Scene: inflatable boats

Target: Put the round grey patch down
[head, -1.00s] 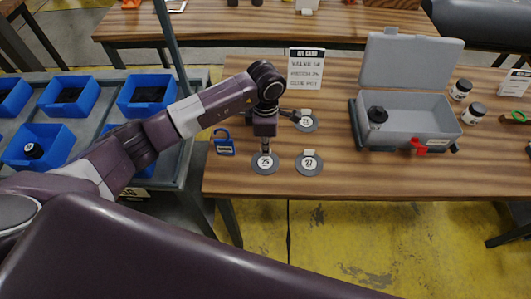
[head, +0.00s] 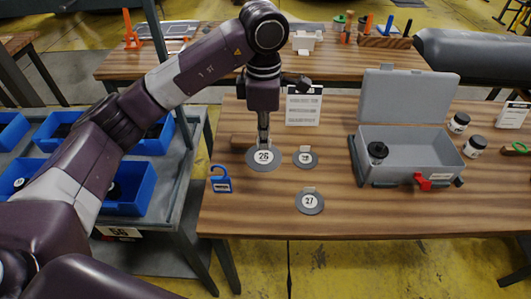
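My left gripper (head: 264,138) points down over the left part of the wooden table (head: 400,215). It is shut on the round grey patch marked 26 (head: 252,163), which looks flat and raised above the tabletop. The fingertips are partly hidden against the patch. Two smaller-looking round grey patches lie on the table: patch 28 (head: 305,163) to the right of the held one, and patch 27 (head: 310,209) nearer the front edge. My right gripper is not in view.
A blue padlock-shaped tag (head: 221,185) lies near the left edge. A printed card (head: 304,106) stands behind. Blue bins (head: 125,190) fill the left cart. Front table space beside patch 27 is clear.

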